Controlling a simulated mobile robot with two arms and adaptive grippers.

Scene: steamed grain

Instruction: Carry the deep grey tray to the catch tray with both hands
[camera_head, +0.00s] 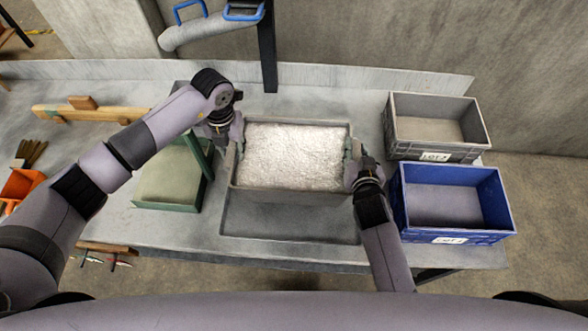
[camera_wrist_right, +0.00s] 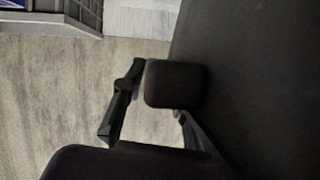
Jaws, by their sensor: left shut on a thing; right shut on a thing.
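The deep grey tray (camera_head: 290,192) is at the middle of the table, full of pale, whitish grain (camera_head: 298,156). My left gripper (camera_head: 236,132) is shut on its left wall, and my right gripper (camera_head: 351,160) is shut on its right wall. A shallow grey tray (camera_head: 290,229), which looks like the catch tray, shows in front of and partly beneath the deep tray. Whether the two touch I cannot tell. In the right wrist view a finger of my right gripper (camera_wrist_right: 172,85) is close against a dark surface, likely the deep tray's wall.
A grey crate (camera_head: 437,150) and a blue crate (camera_head: 450,239) stand at the right. A wooden beam (camera_head: 110,114) lies at the back left. A black post (camera_head: 267,55) rises behind.

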